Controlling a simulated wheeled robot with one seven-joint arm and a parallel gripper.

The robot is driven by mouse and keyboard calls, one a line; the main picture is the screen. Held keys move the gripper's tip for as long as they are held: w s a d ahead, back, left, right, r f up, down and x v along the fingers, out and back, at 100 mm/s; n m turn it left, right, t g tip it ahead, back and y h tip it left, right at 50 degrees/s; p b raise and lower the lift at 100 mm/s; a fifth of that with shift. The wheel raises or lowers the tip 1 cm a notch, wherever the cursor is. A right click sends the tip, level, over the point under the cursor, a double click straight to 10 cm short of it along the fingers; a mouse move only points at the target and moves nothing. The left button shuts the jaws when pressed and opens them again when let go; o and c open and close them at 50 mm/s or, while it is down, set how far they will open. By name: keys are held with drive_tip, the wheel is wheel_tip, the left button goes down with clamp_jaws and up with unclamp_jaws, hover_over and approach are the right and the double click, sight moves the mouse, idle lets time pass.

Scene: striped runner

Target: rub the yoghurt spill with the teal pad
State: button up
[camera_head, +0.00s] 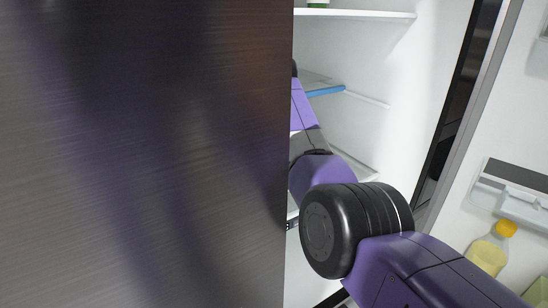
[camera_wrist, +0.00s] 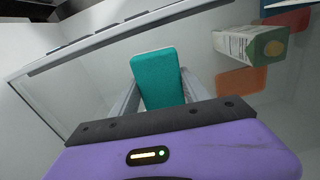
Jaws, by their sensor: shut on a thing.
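The teal pad (camera_wrist: 157,68) is gripped between the two pale fingers of my gripper (camera_wrist: 161,84) in the wrist view. It sticks out past the fingertips over a pale surface inside the fridge. I cannot tell whether the pad touches that surface. A flat orange patch (camera_wrist: 240,80) lies to the right of the pad, apart from it; I cannot tell whether it is the yoghurt spill. No other spill shows clearly. In the head view my arm reaches into the fridge, and the steel door hides my gripper and the pad.
A carton (camera_wrist: 250,42) and a red thing (camera_wrist: 290,19) are right of the pad. A shelf edge (camera_wrist: 130,38) crosses beyond it. In the head view, a steel door (camera_head: 140,150) fills the left, and a yellow bottle (camera_head: 489,252) is in the door rack at right.

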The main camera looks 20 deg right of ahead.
drive_tip(key=shift+a+r, duration=0.1)
drive_tip(key=shift+r, duration=2.55)
